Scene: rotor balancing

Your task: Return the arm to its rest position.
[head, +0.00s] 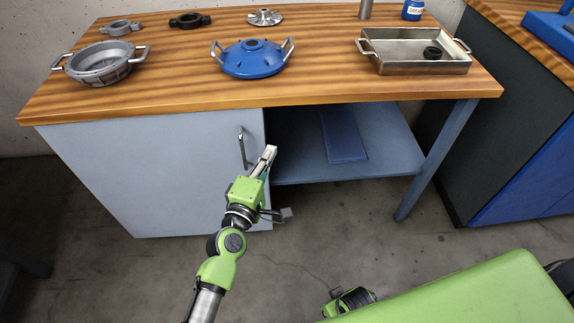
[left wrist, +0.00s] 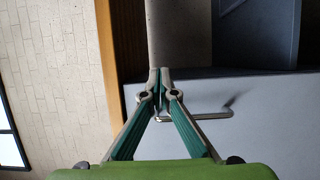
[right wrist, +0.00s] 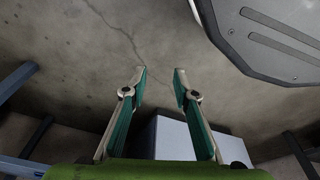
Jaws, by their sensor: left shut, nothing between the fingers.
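My left gripper (head: 268,156) is in front of the workbench, close to the door handle (head: 243,147) of the grey cabinet door (head: 150,180). In the left wrist view its two fingertips (left wrist: 160,73) meet, with nothing between them. The handle also shows there (left wrist: 205,116), beyond the fingers; I cannot tell whether they touch it. My right gripper (right wrist: 160,77) shows in the right wrist view with its fingers apart and empty, over bare concrete floor.
The wooden benchtop (head: 310,92) carries a grey housing (head: 100,63), a blue housing (head: 252,58), a metal tray (head: 425,68) with a black ring (head: 432,52), and small parts behind. A blue panel (head: 343,136) lies on the open shelf (head: 390,150).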

